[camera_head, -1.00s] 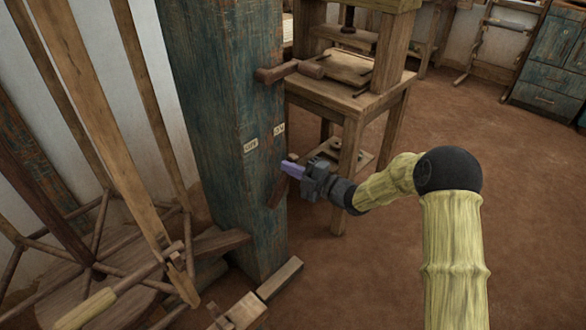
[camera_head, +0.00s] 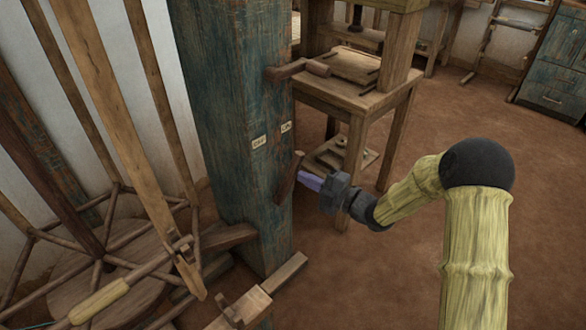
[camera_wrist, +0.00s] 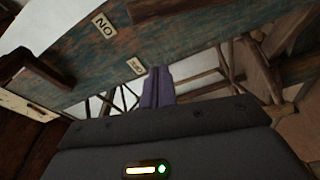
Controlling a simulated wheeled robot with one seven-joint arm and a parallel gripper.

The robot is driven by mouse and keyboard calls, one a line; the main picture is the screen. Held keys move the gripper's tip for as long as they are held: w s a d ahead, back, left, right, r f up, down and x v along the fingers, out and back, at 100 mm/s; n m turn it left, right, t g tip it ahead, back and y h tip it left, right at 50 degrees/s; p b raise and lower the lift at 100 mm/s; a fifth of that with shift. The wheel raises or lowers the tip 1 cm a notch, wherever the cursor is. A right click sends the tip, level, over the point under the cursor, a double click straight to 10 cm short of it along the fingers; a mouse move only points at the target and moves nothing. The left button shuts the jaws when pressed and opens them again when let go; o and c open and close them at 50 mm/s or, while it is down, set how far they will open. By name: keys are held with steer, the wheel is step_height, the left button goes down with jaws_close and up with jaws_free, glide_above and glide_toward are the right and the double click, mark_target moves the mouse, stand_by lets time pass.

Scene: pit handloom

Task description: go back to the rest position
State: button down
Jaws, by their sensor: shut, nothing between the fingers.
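My gripper (camera_head: 311,182) has purple fingers, shut with nothing between them. In the head view it is beside the right face of a blue-green wooden post (camera_head: 233,130), near a dark red-brown lever (camera_head: 288,178). The fingertips overlap or nearly overlap the lever in the picture; I cannot tell whether they touch it. The post carries an OFF label (camera_head: 259,142) and an ON label (camera_head: 286,127) above the lever. The wrist view shows the closed fingers (camera_wrist: 157,88) in front of the post (camera_wrist: 100,55), with both labels beyond.
A wooden handle (camera_head: 298,69) sticks out from the post higher up. A wooden stand (camera_head: 357,95) is behind my gripper. A spoked wooden frame (camera_head: 110,250) is at the left. Brown floor (camera_head: 390,270) is open at the lower middle, and a blue-green cabinet (camera_head: 556,70) is far right.

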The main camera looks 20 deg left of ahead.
steer(key=v, duration=0.2)
steer(key=shift+w+d, duration=0.15)
steer(key=shift+d, duration=0.3)
